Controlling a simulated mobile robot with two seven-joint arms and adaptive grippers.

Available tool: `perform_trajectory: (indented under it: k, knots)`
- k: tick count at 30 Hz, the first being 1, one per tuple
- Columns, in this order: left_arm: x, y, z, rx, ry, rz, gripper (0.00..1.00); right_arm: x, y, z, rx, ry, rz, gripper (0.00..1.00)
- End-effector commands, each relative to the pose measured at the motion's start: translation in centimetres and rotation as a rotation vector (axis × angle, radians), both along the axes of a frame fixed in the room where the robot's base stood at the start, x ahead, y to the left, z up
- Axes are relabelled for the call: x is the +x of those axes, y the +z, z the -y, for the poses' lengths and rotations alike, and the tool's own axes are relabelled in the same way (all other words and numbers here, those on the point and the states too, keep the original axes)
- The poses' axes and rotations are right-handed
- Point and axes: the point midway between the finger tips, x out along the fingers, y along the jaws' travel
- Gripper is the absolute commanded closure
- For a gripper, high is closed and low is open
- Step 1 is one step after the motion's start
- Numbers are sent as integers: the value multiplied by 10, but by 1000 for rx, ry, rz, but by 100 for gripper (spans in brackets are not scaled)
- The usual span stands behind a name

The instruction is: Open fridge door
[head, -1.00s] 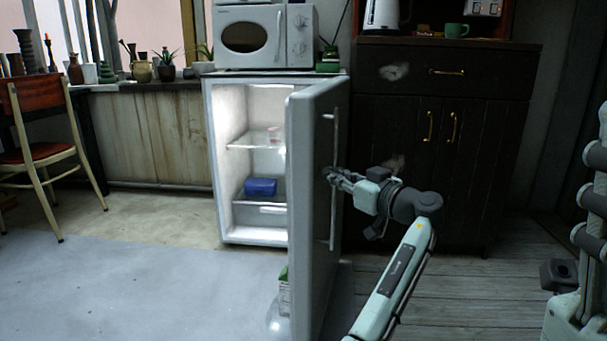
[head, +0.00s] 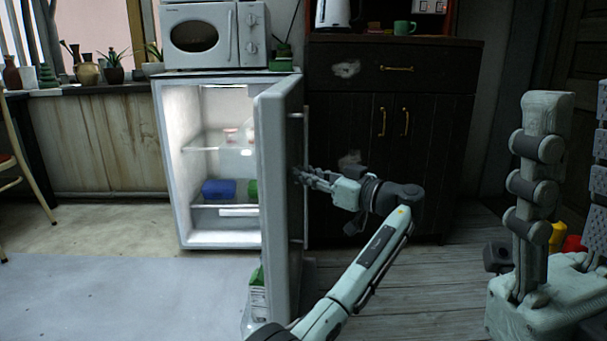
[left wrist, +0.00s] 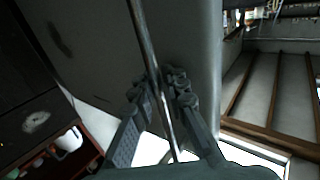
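The small white fridge (head: 171,170) stands with its door (head: 278,200) swung well open toward me. Its lit shelves show, with a blue container (head: 218,188) and a green thing (head: 253,190) partly hidden by the door. My left gripper (head: 301,177) is at the long vertical handle (head: 305,220) on the door's outer face. In the left wrist view, my left gripper's fingers (left wrist: 161,88) lie close on both sides of the handle bar (left wrist: 146,40) and appear closed around it. My right gripper is not visible.
A microwave (head: 205,35) sits on the fridge. A dark cabinet (head: 400,160) stands right of the fridge, behind the open door. A green and white carton (head: 258,295) shows at the door's lower inner side. Floor (head: 110,300) left of the door is clear.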

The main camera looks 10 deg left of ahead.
Motion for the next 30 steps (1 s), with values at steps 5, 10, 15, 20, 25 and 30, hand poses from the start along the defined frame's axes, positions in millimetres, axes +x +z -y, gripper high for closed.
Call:
perform_trajectory:
  k: [5, 10, 15, 20, 25, 30]
  knots:
    - [0, -1, 1, -1, -3, -2, 69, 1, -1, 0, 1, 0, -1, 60]
    - [1, 0, 1, -2, -3, -1, 69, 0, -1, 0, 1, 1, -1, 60]
    - [-1, 0, 4, -1, -4, -1, 69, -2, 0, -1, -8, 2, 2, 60]
    - [-12, 1, 22, 2, -6, 1, 69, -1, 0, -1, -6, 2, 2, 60]
    - [-31, 2, 56, 3, -7, 3, 69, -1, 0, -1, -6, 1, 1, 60]
    - [-47, 2, 82, 4, -6, 3, 69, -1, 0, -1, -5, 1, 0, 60]
